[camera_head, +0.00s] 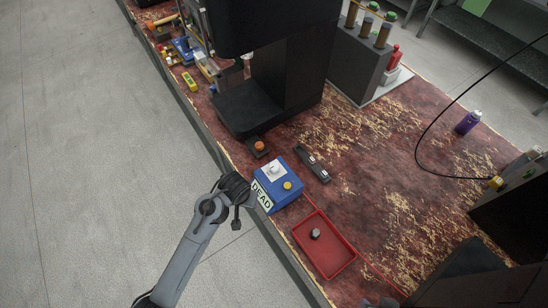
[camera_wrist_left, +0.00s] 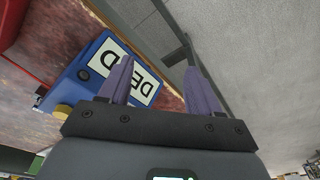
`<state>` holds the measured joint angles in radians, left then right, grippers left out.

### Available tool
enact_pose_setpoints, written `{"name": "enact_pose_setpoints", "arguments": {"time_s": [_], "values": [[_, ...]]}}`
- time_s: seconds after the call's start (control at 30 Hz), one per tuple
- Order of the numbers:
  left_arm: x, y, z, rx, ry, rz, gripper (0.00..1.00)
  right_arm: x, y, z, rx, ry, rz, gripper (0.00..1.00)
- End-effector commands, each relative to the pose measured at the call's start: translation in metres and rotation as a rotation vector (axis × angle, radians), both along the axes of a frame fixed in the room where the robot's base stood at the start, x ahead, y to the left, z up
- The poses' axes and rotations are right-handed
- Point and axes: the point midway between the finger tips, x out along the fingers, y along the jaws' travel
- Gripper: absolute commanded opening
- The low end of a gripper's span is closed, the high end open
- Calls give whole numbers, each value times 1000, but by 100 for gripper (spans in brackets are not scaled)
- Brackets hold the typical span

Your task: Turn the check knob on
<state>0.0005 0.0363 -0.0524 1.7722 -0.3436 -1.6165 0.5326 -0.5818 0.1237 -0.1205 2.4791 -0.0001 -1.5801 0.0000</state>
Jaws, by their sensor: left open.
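A blue box (camera_head: 279,187) with a "DEAD" label (camera_head: 262,196) on its front sits at the table's front edge. On its top are a white knob (camera_head: 274,169) and a yellow button (camera_head: 287,185). My left gripper (camera_head: 240,190) is just in front of the box's left side. In the left wrist view its two fingers (camera_wrist_left: 158,85) are spread and empty, one overlapping the label of the blue box (camera_wrist_left: 80,85). The yellow button (camera_wrist_left: 62,111) shows there at the box's edge; the white knob cannot be made out. My right gripper is in neither view.
A large black machine (camera_head: 290,75) stands further back.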

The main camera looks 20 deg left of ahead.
Motion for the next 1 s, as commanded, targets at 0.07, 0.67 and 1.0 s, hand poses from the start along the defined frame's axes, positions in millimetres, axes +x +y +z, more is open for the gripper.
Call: {"name": "enact_pose_setpoints", "arguments": {"time_s": [0.07, 0.67, 1.0], "values": [[35, -4, 31, -12, 21, 48, 63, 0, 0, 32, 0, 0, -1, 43], [150, -46, 138, -62, 153, 241, 63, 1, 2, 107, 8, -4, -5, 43], [151, -46, 96, -60, 156, 245, 63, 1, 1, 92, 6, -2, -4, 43]]}}
